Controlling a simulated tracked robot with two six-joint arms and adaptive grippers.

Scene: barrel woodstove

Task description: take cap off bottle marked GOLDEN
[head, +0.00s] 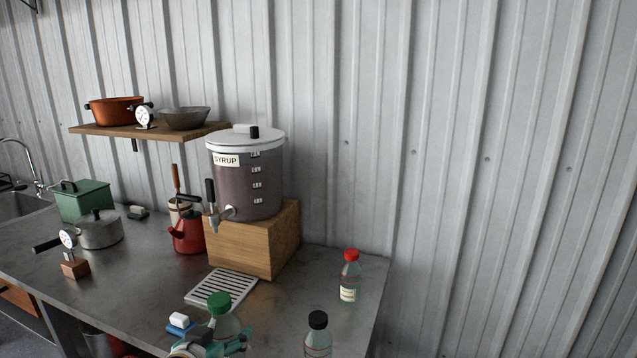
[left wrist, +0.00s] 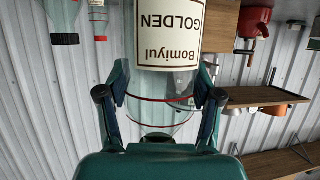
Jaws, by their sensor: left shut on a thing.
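The bottle marked GOLDEN (left wrist: 168,35) is clear with a cream label, upside down in the left wrist view. In the head view a clear bottle (head: 228,325) with a green cap (head: 219,302) stands at the counter's front edge. My left gripper (head: 222,345) is at this bottle, low in the picture. In the left wrist view my left gripper (left wrist: 160,97) has a finger on each side of the marked bottle's shoulder, shut on it. The right gripper is not in view.
A red-capped bottle (head: 349,282) and a black-capped bottle (head: 318,335) stand to the right. Behind are a drip grate (head: 222,288) and a syrup dispenser (head: 245,180) on a wooden block (head: 240,246). A blue and white block (head: 180,323) lies close left of the green cap.

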